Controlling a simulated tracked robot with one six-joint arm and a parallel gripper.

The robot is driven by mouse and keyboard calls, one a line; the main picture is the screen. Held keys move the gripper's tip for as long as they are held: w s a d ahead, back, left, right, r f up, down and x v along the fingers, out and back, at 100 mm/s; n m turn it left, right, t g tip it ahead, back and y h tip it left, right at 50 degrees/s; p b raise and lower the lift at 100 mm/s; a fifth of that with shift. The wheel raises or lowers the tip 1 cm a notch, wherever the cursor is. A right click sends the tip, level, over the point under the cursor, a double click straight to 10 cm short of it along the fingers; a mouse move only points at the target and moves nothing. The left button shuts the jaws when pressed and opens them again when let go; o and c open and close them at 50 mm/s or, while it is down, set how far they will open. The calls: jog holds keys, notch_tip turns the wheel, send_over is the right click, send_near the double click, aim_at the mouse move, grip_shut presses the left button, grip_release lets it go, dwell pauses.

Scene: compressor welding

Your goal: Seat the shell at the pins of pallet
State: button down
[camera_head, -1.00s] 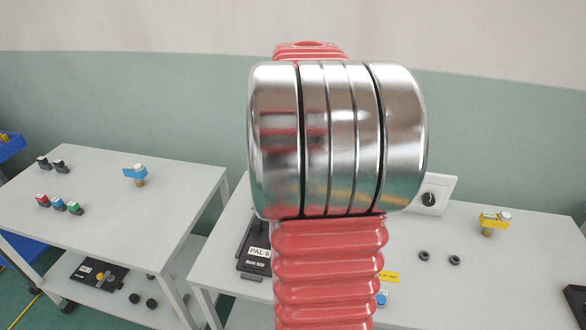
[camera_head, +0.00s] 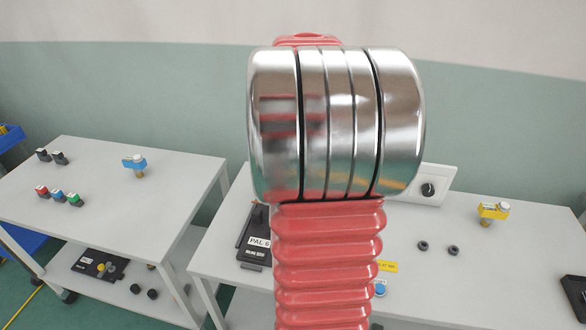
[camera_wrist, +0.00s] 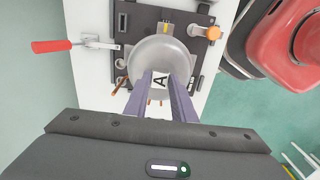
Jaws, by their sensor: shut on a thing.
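The shell (camera_wrist: 160,56) is a grey rounded body in the wrist view, with copper-coloured tubes beside it. My gripper (camera_wrist: 160,80) is shut on it, and a white label with an "A" shows between the fingers. The shell appears over the dark pallet plate (camera_wrist: 124,62), which lies on a pale surface. The shell hides the pins, and I cannot tell whether it touches the plate. In the head view, a dark plate marked "PAL 6" (camera_head: 259,243) shows partly behind my arm; my gripper and the shell are hidden there.
A red-handled clamp (camera_wrist: 60,46) stands left of the plate and an orange knob (camera_wrist: 214,33) at its right. A red rounded body (camera_wrist: 285,45) is at the upper right. In the head view, the left table (camera_head: 120,190) holds small coloured parts; a white dial box (camera_head: 427,186) stands on the right table.

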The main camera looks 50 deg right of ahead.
jog(key=shift+f, duration=1.15)
jog(key=c, duration=1.4)
grip_release()
jog(key=shift+r, duration=0.1)
notch_tip(320, 180, up, 14)
jog(key=shift+f, duration=0.25)
